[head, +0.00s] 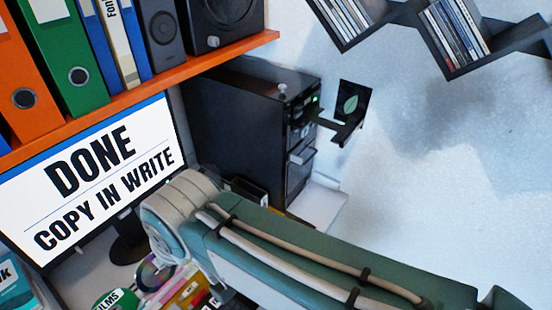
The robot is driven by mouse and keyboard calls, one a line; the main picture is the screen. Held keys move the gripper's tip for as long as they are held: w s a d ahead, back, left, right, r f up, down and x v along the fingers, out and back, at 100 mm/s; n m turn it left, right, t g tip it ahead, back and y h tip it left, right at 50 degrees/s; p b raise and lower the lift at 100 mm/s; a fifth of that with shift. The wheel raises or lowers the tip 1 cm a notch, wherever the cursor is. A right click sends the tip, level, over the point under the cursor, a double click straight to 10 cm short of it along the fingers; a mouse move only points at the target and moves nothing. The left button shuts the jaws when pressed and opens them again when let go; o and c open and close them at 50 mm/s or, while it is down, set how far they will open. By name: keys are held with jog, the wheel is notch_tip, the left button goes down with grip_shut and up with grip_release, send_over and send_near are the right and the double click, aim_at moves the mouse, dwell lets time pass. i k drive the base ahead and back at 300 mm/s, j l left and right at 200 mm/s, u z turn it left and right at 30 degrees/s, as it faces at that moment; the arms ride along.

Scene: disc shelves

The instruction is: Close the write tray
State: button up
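The black disc copier tower (235,120) stands under the orange shelf, its front facing right. A dark tray (341,131) sticks out from the upper part of its front, near a small green light. A black square with a pale green leaf (350,104) shows just above this tray; I cannot tell whether it rests on the tray or is behind it. A lighter grey piece (302,156) juts a little from the front lower down. The monitor (95,175) reads "DONE COPY IN WRITE". My arm crosses the lower foreground; my gripper is not in view.
The orange shelf (200,68) holds binders and speakers (224,22) above the tower. Zigzag disc shelves (455,35) hang on the wall at the upper right. Discs and cases (160,275) clutter the desk at the bottom. The space right of the tray looks clear.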

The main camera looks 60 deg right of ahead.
aim_at(345, 132)
jog(key=z, duration=0.4)
jog(key=k+l+z, duration=0.1)
jog(key=z, duration=0.3)
jog(key=l+z, duration=0.2)
jog(key=z, duration=0.2)
jog(key=l+z, duration=0.1)
jog(key=z, duration=0.3)
jog(key=l+z, duration=0.15)
jog(key=z, duration=0.25)
jog(key=k, duration=0.05)
